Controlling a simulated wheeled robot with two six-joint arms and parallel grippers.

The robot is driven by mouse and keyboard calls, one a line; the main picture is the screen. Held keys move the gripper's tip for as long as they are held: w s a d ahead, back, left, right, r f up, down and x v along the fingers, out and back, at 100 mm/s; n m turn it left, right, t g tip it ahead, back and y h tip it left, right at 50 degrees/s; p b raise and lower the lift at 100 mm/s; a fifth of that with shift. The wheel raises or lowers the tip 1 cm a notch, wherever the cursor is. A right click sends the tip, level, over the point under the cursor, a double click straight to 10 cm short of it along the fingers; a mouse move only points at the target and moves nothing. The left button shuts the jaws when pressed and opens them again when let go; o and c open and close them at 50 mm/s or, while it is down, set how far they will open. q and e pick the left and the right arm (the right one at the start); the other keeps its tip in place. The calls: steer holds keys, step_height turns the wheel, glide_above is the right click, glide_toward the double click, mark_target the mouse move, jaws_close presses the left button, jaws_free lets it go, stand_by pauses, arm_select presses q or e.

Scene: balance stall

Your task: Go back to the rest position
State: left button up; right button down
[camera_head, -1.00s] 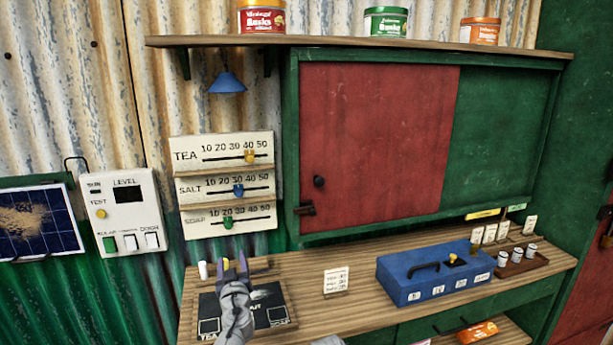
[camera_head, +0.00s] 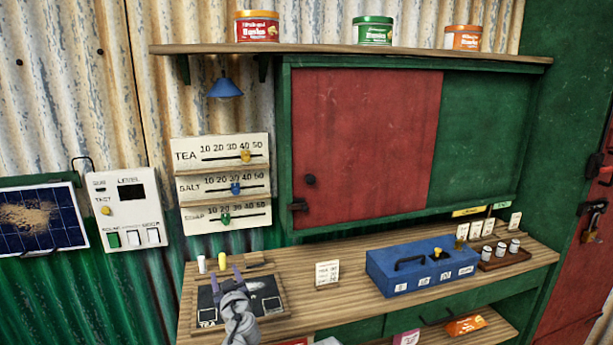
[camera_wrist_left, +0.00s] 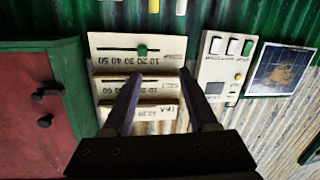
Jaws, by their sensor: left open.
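My left gripper (camera_head: 227,277) comes up from the bottom in the head view, over the dark board (camera_head: 206,310) on the left of the counter. Its jaws are open and nothing shows between them. In the left wrist view the two fingers (camera_wrist_left: 160,76) are apart, with the slider panel (camera_wrist_left: 142,66) upside down beyond them. The gripper hides part of the dark board. My right gripper is not in view.
The wooden counter (camera_head: 345,300) holds a blue box (camera_head: 422,266), a small price card (camera_head: 327,273) and a tray of small cylinders (camera_head: 507,259). A red and green cabinet (camera_head: 365,140) hangs above. A switch panel (camera_head: 128,209) is on the wall at left.

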arm_select(q)
steer(key=s+d+f+m+g+h+p, duration=0.1)
steer(key=s+d+f+m+g+p, duration=0.3)
steer(key=s+f+g, duration=0.7)
steer(key=s+d+f+m+g+h, duration=0.1)
steer(key=s+d+m+g+h, duration=0.1)
steer(key=s+d, duration=0.3)
steer(key=s+d+f+m+g+h+p, duration=0.1)
steer(key=s+d+m, duration=0.3)
steer(key=s, duration=0.6)
steer(key=shift+s+d+f+g+h, duration=0.25)
steer(key=shift+d+f+g+h, duration=0.25)
steer(key=shift+d+g+h, duration=0.55)
steer(key=shift+d+t+y, duration=0.2)
steer(key=shift+t+y, duration=0.05)
